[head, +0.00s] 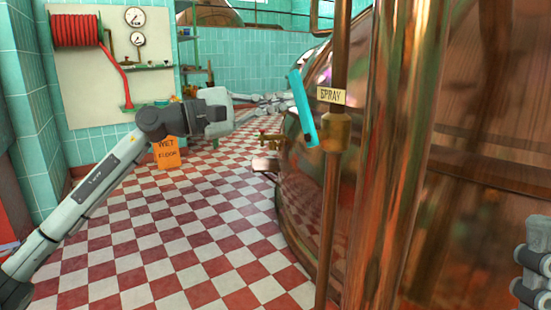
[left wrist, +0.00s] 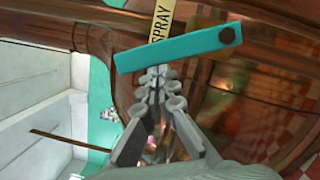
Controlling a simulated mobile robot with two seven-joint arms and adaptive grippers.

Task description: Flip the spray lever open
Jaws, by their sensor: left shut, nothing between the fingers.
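The spray lever is a flat teal bar (head: 303,108) beside a vertical copper pipe, slanted, its top leaning left. In the left wrist view the lever (left wrist: 180,48) crosses the picture just beyond my fingertips, with a dark bolt at its right end. A cream SPRAY tag (head: 331,96) is on the pipe beside it; the tag (left wrist: 161,20) also shows in the left wrist view. My left gripper (head: 285,104) is shut and empty, its tips close to the lever's left side. I cannot tell whether they touch it.
A large copper kettle (head: 450,210) and its pipes fill the right side. A small brass tap (head: 270,137) sticks out below my left gripper. An orange wet floor sign (head: 167,153) stands on the checkered floor (head: 190,230), which is open on the left.

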